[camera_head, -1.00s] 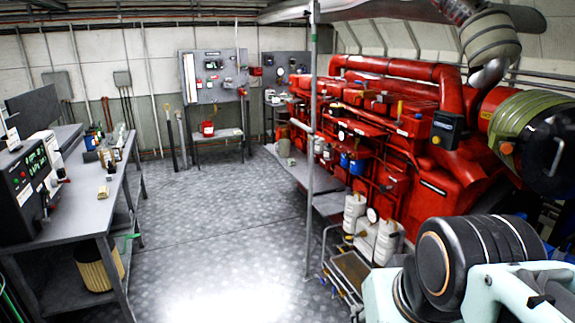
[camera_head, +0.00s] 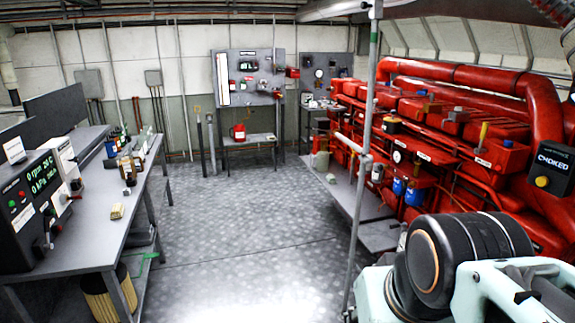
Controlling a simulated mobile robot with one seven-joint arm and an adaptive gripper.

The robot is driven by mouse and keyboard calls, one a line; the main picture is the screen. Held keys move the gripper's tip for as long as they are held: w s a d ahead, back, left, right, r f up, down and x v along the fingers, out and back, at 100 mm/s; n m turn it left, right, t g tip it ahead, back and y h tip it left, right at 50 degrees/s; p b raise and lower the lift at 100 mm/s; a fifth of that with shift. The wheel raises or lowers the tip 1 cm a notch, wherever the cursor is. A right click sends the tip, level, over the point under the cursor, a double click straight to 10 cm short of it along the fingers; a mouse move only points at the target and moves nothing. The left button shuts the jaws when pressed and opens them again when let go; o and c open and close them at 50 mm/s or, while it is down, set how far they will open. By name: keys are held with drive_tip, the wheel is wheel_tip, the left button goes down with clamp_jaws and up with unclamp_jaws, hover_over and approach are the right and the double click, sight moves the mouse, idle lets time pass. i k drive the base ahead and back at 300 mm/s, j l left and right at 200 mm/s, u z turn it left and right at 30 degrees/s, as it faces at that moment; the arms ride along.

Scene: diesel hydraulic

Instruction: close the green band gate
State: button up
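I cannot pick out a gate with a green band for certain. A grey upright pole (camera_head: 361,190) stands in front of the red engine and has a faint greenish stretch near its top. A small green piece (camera_head: 150,256) shows low by the workbench's right legs; it is too small to identify. My arm shows at the lower right, in front of the engine's near end. My gripper is outside the picture.
A workbench (camera_head: 95,235) with instruments runs along the left. The red engine (camera_head: 480,150) fills the right, with a low grey platform (camera_head: 375,236) beside it. A panel stand (camera_head: 248,75) is at the back wall. The floor (camera_head: 240,240) between is open.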

sight(374, 35)
drive_tip(key=i+j+z, duration=0.45)
drive_tip(key=i+j, duration=0.15)
drive_tip(key=i+j+z, duration=0.25)
drive_tip(key=j, duration=0.15)
drive_tip(key=j+z, duration=0.25)
drive_tip(key=i+j+z, duration=0.1)
drive_tip(key=j+z, duration=0.15)
drive_tip(key=j, duration=0.6)
drive_tip(key=j+z, duration=0.3)
drive_tip(key=j, duration=0.55)
